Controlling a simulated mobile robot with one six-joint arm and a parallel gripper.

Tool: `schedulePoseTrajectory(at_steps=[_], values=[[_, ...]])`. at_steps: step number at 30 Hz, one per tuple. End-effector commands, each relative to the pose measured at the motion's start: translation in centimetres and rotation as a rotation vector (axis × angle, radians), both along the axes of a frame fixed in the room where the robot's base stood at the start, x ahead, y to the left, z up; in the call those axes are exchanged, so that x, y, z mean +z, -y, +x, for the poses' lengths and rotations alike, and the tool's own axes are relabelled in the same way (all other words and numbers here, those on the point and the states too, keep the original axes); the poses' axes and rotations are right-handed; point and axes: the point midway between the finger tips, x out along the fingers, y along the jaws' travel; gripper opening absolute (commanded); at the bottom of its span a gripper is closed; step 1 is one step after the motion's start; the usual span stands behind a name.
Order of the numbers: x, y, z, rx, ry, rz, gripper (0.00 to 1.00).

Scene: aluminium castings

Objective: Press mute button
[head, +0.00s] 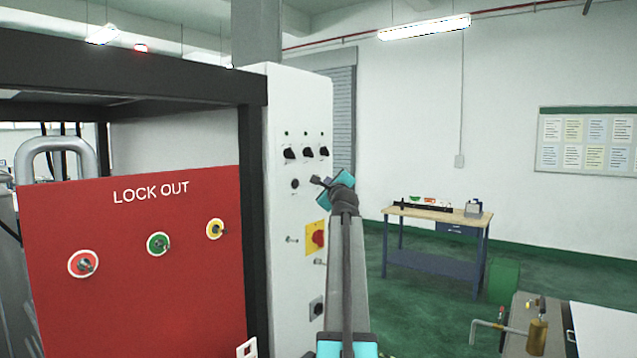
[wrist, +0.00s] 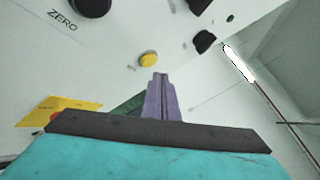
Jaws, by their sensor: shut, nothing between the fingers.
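My gripper (head: 316,181) is in front of the white control panel (head: 277,108), its fingertips pointing at the panel. In the wrist view the purple-grey fingers of my gripper (wrist: 158,78) are together with nothing between them. A round yellow button (wrist: 149,59) sits just beyond the fingertips; I cannot tell whether they touch it. I see no readable mute label on it. In the head view this button does not show clearly near the gripper. A black round control (wrist: 90,4) with the label ZERO is to its upper left.
Black knobs (head: 308,152) run along the panel above the gripper. A red emergency knob (head: 319,239) on a yellow plate is below. A red LOCK OUT board (head: 150,270) stands left. A workbench (head: 436,216) is at the back right, with open green floor around it.

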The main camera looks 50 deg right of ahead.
Motion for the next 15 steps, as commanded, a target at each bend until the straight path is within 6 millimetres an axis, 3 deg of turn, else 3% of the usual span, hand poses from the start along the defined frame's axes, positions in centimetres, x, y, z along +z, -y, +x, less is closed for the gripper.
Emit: schedulePoseTrajectory(at_steps=[15], values=[[0.0, -0.1, -3.5, -0.001, 0.001, 0.0, 0.0]])
